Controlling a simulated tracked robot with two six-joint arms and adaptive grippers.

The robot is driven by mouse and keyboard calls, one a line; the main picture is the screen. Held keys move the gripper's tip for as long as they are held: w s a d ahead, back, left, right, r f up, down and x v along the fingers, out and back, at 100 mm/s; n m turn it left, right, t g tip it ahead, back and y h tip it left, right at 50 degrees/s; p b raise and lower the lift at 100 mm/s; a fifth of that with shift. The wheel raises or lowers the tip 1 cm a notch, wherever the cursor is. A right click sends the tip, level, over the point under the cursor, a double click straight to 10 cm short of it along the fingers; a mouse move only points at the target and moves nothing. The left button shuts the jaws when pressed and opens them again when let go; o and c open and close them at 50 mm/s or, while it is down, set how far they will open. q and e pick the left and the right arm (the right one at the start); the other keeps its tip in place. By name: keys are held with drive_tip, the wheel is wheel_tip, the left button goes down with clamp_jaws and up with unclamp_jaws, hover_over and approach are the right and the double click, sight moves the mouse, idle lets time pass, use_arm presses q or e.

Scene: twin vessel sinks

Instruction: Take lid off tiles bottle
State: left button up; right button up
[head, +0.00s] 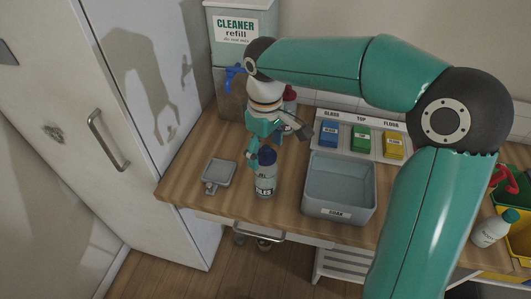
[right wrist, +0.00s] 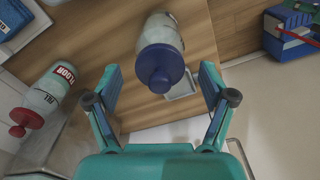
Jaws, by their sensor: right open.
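The tiles bottle (head: 265,182) stands upright on the wooden counter, with a dark blue lid (head: 267,156) on it and a label partly readable as "LES". In the right wrist view its blue lid (right wrist: 160,68) faces the camera, between the fingertips in the picture. My right gripper (head: 278,146) is open and empty, just above and behind the bottle. In the right wrist view the fingers stand apart on both sides of the lid, with gaps. My left gripper is not in view.
A small grey dish (head: 218,172) lies left of the bottle, and a grey soak tub (head: 340,188) stands right. A floor bottle with a red lid (right wrist: 40,105) stands nearby. Blue, green and yellow blocks (head: 361,141) sit behind the tub. The cleaner refill tank (head: 228,62) stands behind.

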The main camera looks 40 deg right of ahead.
drive_tip(key=c, duration=0.8)
drive_tip(key=shift+c, duration=0.2)
drive_tip(key=shift+r, duration=0.15)
